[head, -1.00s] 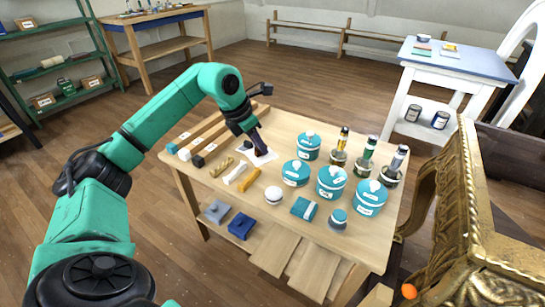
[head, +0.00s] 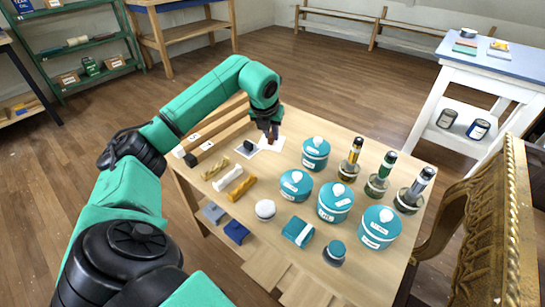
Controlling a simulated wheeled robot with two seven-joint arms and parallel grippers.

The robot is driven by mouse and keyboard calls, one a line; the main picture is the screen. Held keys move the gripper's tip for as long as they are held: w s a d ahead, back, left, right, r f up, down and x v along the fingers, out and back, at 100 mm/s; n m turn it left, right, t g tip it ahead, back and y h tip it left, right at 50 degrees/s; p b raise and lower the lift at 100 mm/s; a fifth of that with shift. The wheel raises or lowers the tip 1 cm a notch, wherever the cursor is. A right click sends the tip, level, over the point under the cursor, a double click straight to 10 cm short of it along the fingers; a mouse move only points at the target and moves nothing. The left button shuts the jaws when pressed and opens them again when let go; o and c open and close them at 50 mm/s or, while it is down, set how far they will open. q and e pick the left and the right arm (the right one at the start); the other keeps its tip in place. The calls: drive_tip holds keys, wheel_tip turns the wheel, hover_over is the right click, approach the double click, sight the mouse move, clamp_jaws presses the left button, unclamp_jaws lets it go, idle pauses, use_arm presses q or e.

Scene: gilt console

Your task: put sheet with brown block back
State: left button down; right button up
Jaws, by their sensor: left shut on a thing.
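My left gripper (head: 270,134) is near the far left part of the wooden table, pointing down. It is shut on a small brown block (head: 272,141), mostly hidden by the fingers. A white sheet (head: 279,147) lies on the table right beneath the block; I cannot tell whether the block touches it. A dark block (head: 249,146) stands just left of the gripper, at white paper beside the sheet. My right gripper is out of view.
Gold, white and amber sticks (head: 241,188) lie in front. Teal tubs (head: 316,153) and several jars with bottles (head: 378,178) fill the right side. A gilt console (head: 497,230) stands at right.

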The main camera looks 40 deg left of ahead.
use_arm(q)
wheel_tip(320, 180, down, 9)
drive_tip(key=shift+r, duration=0.2)
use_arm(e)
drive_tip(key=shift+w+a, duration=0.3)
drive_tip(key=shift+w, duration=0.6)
use_arm(q)
drive_tip(key=shift+f+b, duration=0.1)
drive_tip(key=shift+b, duration=0.2)
drive_tip(key=c, duration=0.8)
unclamp_jaws()
drive_tip(key=shift+c, duration=0.2)
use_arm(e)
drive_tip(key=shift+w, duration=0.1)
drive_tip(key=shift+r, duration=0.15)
use_arm(q)
drive_tip(key=v, duration=1.2)
drive_tip(key=shift+p, duration=0.45)
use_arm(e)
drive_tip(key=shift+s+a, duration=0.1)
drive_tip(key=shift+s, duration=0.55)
